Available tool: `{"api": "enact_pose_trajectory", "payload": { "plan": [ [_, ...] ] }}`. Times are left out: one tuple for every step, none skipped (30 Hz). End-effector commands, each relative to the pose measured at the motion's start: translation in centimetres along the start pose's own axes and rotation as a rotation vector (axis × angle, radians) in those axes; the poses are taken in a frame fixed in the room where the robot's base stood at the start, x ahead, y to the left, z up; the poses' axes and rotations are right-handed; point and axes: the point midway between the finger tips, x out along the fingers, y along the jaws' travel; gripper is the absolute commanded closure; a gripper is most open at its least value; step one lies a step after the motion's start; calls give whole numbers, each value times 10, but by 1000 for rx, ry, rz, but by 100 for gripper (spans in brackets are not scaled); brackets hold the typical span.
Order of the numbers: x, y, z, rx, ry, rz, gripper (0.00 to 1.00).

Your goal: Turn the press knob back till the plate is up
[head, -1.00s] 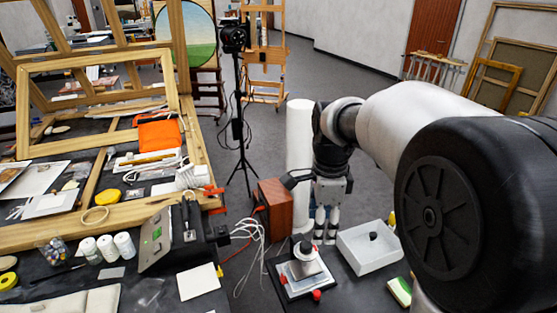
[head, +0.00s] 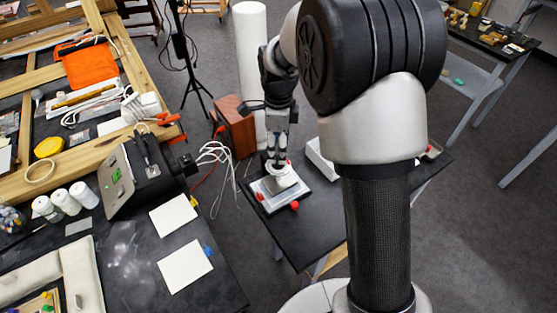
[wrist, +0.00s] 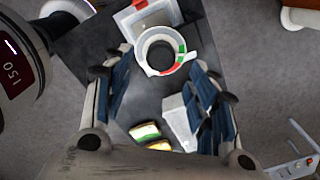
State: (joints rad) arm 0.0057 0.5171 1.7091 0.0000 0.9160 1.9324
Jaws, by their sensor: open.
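The press (head: 297,196) stands on the small dark table with a light plate, a dark base and red knobs at its edge. Its round white press knob (head: 282,173) is upright at the middle. In the wrist view the knob (wrist: 163,48) is a pale ring with red and green marks. My gripper (head: 279,160) is right above the knob, pointing down. In the wrist view my gripper (wrist: 163,78) is open, with blue-padded fingers on either side of the knob's line. I cannot tell whether the fingers touch it, or how high the plate is.
A white tray (head: 318,157) sits right of the press, partly behind my arm. A striped sponge (wrist: 146,132) lies on the table in the wrist view. A wooden box (head: 236,126) and white cables (head: 216,153) are left of the press. A bench (head: 130,262) with cards stands further left.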

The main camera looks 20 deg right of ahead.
Motion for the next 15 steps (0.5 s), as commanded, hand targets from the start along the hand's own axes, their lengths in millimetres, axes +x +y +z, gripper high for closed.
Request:
{"api": "enact_pose_trajectory", "payload": {
  "plan": [
    [14, 0, 0, 0, 1, 3, 47],
    [19, 1, 0, 0, 1, 3, 47],
    [25, 1, 0, 0, 1, 3, 47],
    [30, 0, 0, 0, 1, 1, 47],
    [34, 0, 0, 0, 1, 1, 47],
    [38, 0, 0, 0, 0, 1, 47],
    [41, 0, 0, 0, 0, 1, 47],
    [44, 0, 0, 0, 0, 0, 47],
    [47, 0, 0, 0, 0, 0, 47],
    [48, 0, 0, 0, 0, 1, 47],
    [49, 0, 0, 0, 0, 0, 47],
    [50, 0, 0, 0, 0, 0, 47],
    [51, 0, 0, 0, 0, 0, 47],
    [51, 0, 0, 0, 0, 0, 47],
    [51, 0, 0, -1, 0, -1, 47]
  ]
}}
